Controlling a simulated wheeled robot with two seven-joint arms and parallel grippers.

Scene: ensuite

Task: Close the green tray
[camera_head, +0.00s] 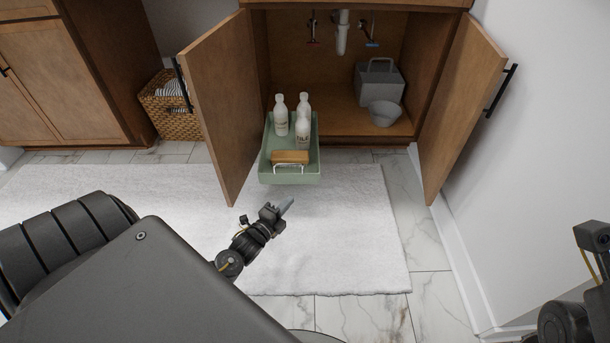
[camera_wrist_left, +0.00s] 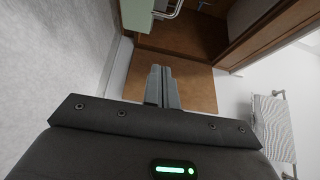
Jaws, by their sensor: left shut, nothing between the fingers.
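The green tray (camera_head: 296,177) is slid out of the open wooden cabinet, its front end hanging out over the white rug. It carries several white bottles and a brown wooden block, with a pale handle (camera_head: 289,168) on its front. My left gripper (camera_head: 287,206) is shut and empty, a little in front of and below the tray front, apart from it. In the left wrist view, the shut fingers (camera_wrist_left: 161,87) point toward the cabinet, and part of the green tray (camera_wrist_left: 136,14) shows at the top. My right arm shows at the lower right edge, but its fingers cannot be made out.
The left cabinet door (camera_head: 222,117) and right cabinet door (camera_head: 461,107) stand open on either side of the tray. A grey caddy (camera_head: 380,84) and grey bowl (camera_head: 384,114) sit inside at the right. A wicker basket (camera_head: 166,103) stands left. The rug (camera_head: 350,240) is clear.

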